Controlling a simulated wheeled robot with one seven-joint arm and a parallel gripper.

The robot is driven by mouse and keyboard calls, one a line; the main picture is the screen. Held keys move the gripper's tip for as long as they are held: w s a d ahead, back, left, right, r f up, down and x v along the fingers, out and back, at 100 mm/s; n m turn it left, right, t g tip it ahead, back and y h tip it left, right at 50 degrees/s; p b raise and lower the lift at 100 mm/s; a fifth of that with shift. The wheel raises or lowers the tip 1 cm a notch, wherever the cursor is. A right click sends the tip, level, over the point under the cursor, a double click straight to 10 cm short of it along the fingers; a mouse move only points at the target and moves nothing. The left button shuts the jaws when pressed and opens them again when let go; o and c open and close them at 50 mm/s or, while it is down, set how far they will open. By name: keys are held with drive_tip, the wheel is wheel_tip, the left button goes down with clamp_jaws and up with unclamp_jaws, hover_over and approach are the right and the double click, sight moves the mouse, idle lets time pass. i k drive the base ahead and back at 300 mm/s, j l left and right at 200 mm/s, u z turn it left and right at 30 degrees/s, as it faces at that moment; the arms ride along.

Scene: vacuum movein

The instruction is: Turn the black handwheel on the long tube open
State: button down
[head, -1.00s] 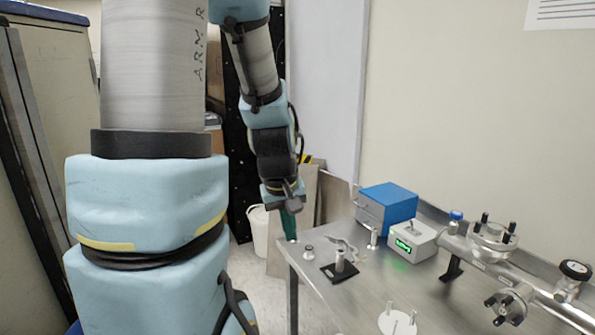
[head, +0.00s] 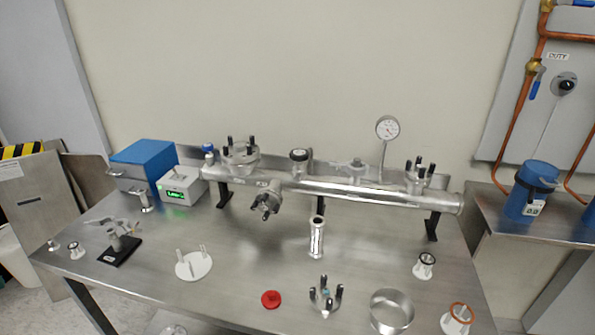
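The long tube (head: 320,190) is a silver metal pipe lying level across the back of the steel table, held up on black supports. The black handwheel (head: 299,154) is a small round knob with a pale centre on a short metal stem. It stands on top of the tube, left of its middle. Whether its valve is open or shut cannot be told. Flanges with black clamp posts sit on the tube on both sides of the handwheel. My gripper is outside the picture.
The steel table (head: 225,285) holds a blue box (head: 143,165), a green-lit meter (head: 181,188), a white disc (head: 194,265), a red cap (head: 271,299) and a metal ring (head: 391,311). A dial gauge (head: 387,128) rises behind the tube. A blue canister (head: 530,191) stands at right.

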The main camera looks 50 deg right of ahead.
sight(299, 155)
drive_tip(key=i, duration=0.5)
drive_tip(key=i+z, duration=0.1)
drive_tip(key=z, duration=1.5)
